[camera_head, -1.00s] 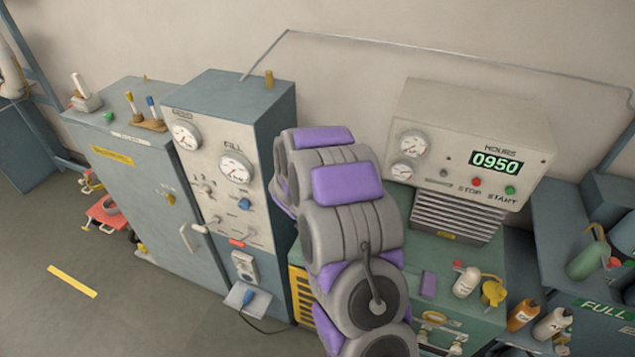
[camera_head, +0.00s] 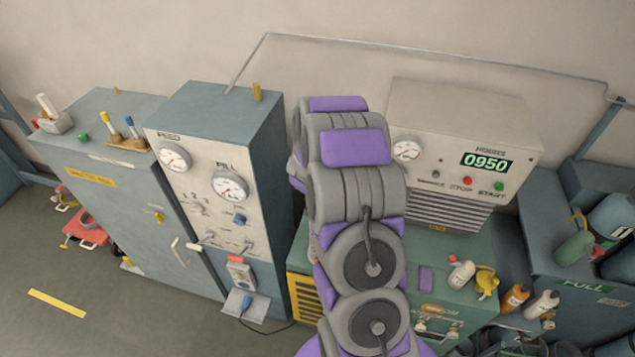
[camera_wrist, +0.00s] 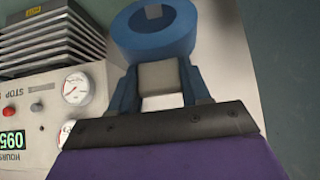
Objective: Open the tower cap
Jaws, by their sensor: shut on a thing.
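In the wrist view my gripper (camera_wrist: 160,88) has its two dark blue fingers closed in on a pale grey block. A thick blue ring-shaped piece (camera_wrist: 130,40), which looks like the tower cap, sits just beyond the fingertips, with a small grey part showing in its hole. It seems joined to the gripped block, but I cannot tell for sure. In the head view my grey and purple arm stands in front of the compressor and hides my gripper and the cap.
The compressor console (camera_head: 461,120) with its 0950 hours display is right of my arm. The fill panel (camera_head: 204,174) and a closed cabinet (camera_head: 105,190) are at left. Small bottles (camera_head: 461,274) stand on the green bench. Open floor is at lower left.

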